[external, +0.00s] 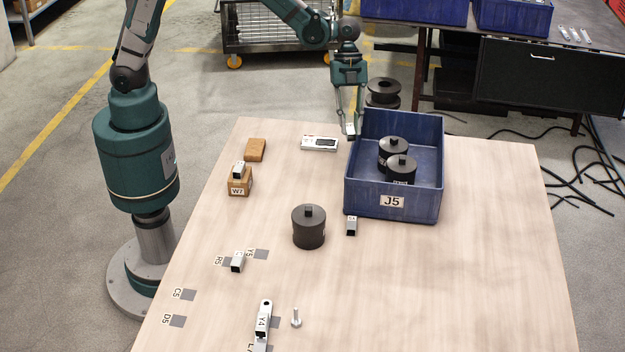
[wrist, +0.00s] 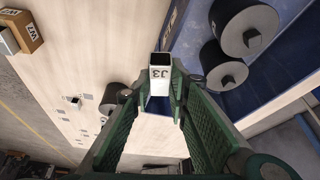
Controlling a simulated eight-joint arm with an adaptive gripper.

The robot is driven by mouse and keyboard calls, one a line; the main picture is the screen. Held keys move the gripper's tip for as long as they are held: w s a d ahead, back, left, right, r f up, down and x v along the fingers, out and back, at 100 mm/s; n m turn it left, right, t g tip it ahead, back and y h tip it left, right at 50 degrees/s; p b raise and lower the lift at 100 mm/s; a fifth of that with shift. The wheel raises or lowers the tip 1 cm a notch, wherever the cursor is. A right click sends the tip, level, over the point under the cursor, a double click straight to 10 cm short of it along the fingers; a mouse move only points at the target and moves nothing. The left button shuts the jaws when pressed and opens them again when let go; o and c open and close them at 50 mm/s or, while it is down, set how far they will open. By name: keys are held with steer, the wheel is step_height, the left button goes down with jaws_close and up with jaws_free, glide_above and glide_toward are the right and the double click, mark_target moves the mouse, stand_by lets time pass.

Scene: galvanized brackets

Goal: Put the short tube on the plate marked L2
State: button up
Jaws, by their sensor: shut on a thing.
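My gripper (external: 352,132) is at the far side of the table, beside the left wall of the blue bin. In the wrist view my gripper (wrist: 160,92) is shut on a short square metal tube (wrist: 159,76) with a white label reading J3. The tube's open end faces the camera. The held tube also shows small between the fingertips in the external view (external: 350,128). A label starting with L (external: 250,348) is cut by the near edge of the external view, beside a partly visible grey plate (external: 272,348). Its full marking cannot be read.
The blue bin (external: 394,203) marked J5 holds black cylinders. The right front is clear.

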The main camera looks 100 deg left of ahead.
steer(key=n, duration=0.1)
glide_above(320, 143)
steer(key=a, duration=0.1)
steer(key=shift+s+a+f, duration=0.1)
steer(key=shift+s+f, duration=0.05)
steer(key=shift+f, duration=1.2)
steer(key=shift+s+a+f, duration=0.1)
steer(key=shift+f, duration=1.25)
steer(key=shift+f+b, duration=0.85)
steer(key=shift+f, duration=2.3)
steer(key=shift+f+b, duration=0.55)
steer(key=shift+f, duration=1.3)
steer(key=shift+f, duration=0.15)
